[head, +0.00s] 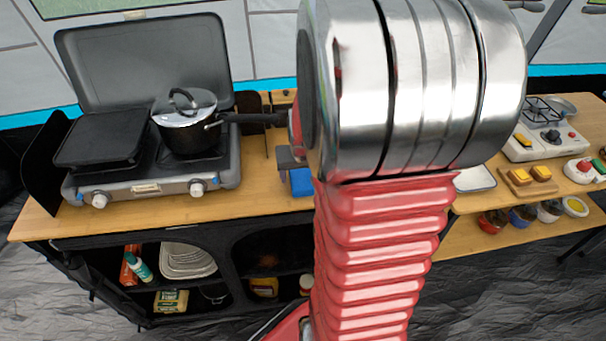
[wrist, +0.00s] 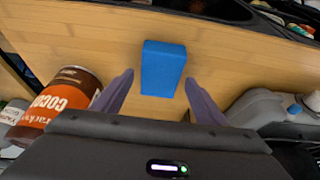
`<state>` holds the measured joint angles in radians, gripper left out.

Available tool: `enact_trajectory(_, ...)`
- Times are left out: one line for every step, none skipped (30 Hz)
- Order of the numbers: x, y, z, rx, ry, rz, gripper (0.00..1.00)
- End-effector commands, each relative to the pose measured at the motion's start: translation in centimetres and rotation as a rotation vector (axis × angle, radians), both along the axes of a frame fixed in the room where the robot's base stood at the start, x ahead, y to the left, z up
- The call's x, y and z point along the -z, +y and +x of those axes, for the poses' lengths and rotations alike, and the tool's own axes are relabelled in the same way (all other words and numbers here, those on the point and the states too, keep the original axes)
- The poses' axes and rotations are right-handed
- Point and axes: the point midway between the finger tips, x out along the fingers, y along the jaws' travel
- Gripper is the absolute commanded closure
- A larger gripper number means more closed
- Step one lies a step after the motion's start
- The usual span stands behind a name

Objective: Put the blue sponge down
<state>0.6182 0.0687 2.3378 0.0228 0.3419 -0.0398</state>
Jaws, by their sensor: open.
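The blue sponge (wrist: 162,68) lies on the wooden counter (wrist: 110,42) in the wrist view. My gripper (wrist: 160,88) is open, with one dark finger on each side of the sponge's near end and a gap of bare wood showing beside it. In the head view the sponge (head: 301,182) shows as a small blue patch on the counter, below my gripper (head: 291,160). My arm hides much of the counter to its right there.
A two-burner stove (head: 150,179) with a lidded pot (head: 187,130) stands on the left. A brown cocoa tin (wrist: 57,103) is left of my gripper in the wrist view, and a grey object (wrist: 268,108) is right. On the right are a small white stove (head: 545,143) and a cutting board (head: 527,183).

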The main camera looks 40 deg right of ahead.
Motion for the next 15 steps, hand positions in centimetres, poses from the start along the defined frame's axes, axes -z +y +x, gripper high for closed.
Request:
enact_trajectory(-0.5, 0.1, -0.1, 0.000, -0.002, -0.001, 0.34)
enact_trajectory(-0.8, 0.2, -0.2, 0.000, -0.002, -0.001, 0.34)
enact_trajectory(-1.2, 0.2, -0.4, 0.000, -0.002, -0.002, 0.34)
enact_trajectory(-1.5, 0.3, -0.5, 0.000, -0.002, -0.002, 0.34)
enact_trajectory(-1.8, 0.4, -0.6, 0.000, -0.002, -0.001, 0.34)
enact_trajectory(-2.2, 0.5, -0.7, 0.000, -0.002, -0.002, 0.34)
enact_trajectory(-2.6, 0.6, -0.8, 0.000, -0.002, -0.002, 0.34)
enact_trajectory(-2.9, 0.6, -1.0, 0.000, -0.002, -0.001, 0.34)
enact_trajectory(-3.3, 0.7, -1.1, 0.000, -0.002, -0.002, 0.34)
enact_trajectory(-3.6, 0.8, -1.2, 0.000, -0.002, -0.002, 0.34)
enact_trajectory(-4.0, 0.9, -1.3, 0.001, -0.002, -0.001, 0.34)
enact_trajectory(-4.5, 1.0, -1.5, 0.000, -0.002, -0.002, 0.34)
enact_trajectory(-4.8, 1.1, -1.6, 0.001, -0.003, -0.001, 0.34)
enact_trajectory(-5.1, 1.2, -1.7, 0.001, -0.003, -0.001, 0.34)
enact_trajectory(-5.6, 1.3, -1.9, 0.001, -0.003, -0.001, 0.34)
